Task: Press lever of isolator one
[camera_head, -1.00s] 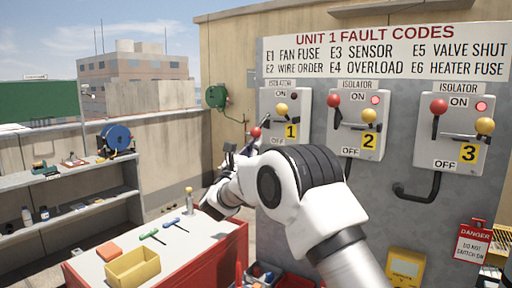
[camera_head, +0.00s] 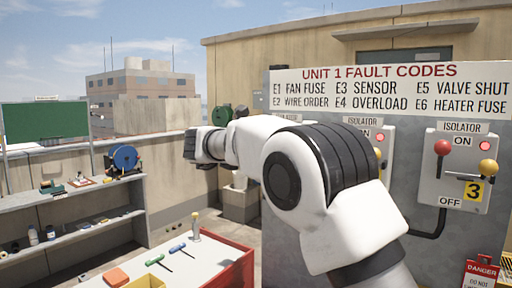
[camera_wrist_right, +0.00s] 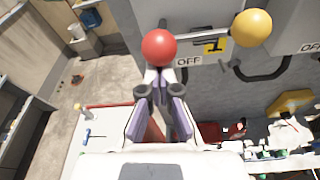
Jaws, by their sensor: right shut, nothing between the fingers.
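In the wrist view, the red ball of the lever on isolator one (camera_wrist_right: 158,47) shows just beyond the tips of my right gripper (camera_wrist_right: 160,80), beside the OFF marking. The gripper is shut and empty. I cannot tell whether its tips touch the ball. The yellow "1" label (camera_wrist_right: 213,45) and a yellow ball (camera_wrist_right: 251,28) are to the right of the red ball. My left gripper is not in view.
Isolator three (camera_head: 459,170) is clear at the right, its red ball up by ON. Isolator two (camera_head: 378,135) is partly behind my arm. A workbench with tools (camera_head: 237,268) stands below, shelves (camera_head: 90,174) at the left. A bent conduit (camera_head: 430,228) runs under isolator three.

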